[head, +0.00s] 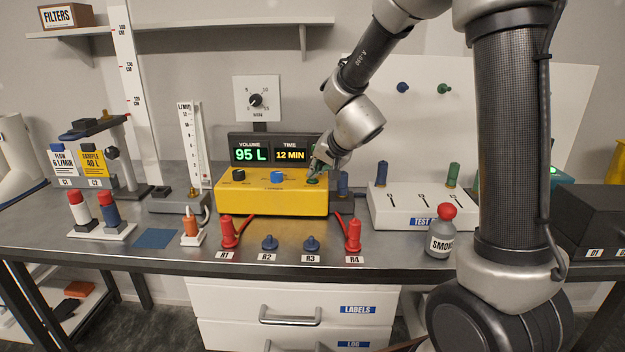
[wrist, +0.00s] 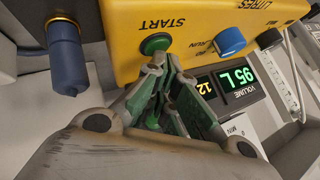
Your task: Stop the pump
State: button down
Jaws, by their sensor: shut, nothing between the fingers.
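The yellow pump box (head: 270,200) stands mid-bench. A blue knob (head: 277,177) is on its top, with a "RUN" label beside it in the wrist view (wrist: 230,40). A green button is at the right end of the top (head: 313,181) and, in the wrist view, is marked START (wrist: 155,43). The knob's exact setting is too small to read. My gripper (head: 317,168) is shut and empty, with its fingertips (wrist: 165,60) close by the green button. I cannot tell whether they touch it. A display behind (head: 270,152) reads 95 L and 12 MIN.
Red and blue plugs R1 to R4 (head: 311,244) stand along the front edge. A smoke bottle (head: 440,232) and a white test block (head: 410,208) are to the right. A flow meter column (head: 190,145) and a small orange-tipped item (head: 190,226) are to the left.

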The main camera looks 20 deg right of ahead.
dwell(0.3)
jog(key=shift+r, duration=0.8)
jog(key=shift+r, duration=2.5)
